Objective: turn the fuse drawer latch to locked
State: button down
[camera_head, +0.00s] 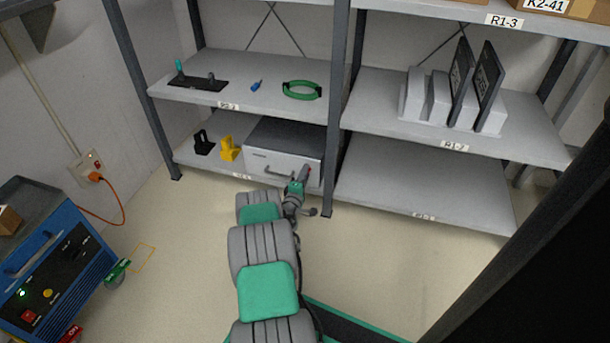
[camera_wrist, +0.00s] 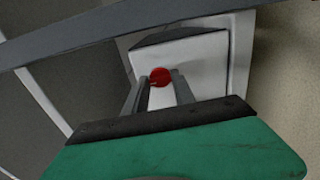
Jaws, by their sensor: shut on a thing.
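The fuse drawer (camera_head: 283,160) is a grey box with a dark top and a bar handle (camera_head: 275,173), standing on the lower left shelf. Its red latch (camera_wrist: 160,76) shows in the wrist view as a round knob on the pale drawer front (camera_wrist: 200,62). In the head view only a bit of red shows beside my gripper (camera_head: 303,175), at the right part of the drawer front. In the wrist view, the two fingers of my gripper (camera_wrist: 157,85) are on either side of the red latch, shut on it. The latch's exact angle and any lock marks cannot be made out.
A dark shelf post (camera_head: 333,150) stands close to the right of my gripper. Black (camera_head: 204,142) and yellow (camera_head: 229,148) brackets sit left of the drawer. The lower right shelf (camera_head: 420,190) is empty.

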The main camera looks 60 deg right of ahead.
jog(key=c, duration=1)
grip_release()
jog(key=shift+c, duration=0.2)
jog(key=s+a+p, duration=0.1)
jog(key=a+p, duration=0.2)
jog(key=a, duration=0.4)
jog(key=shift+s+a, duration=0.15)
jog(key=shift+a, duration=0.2)
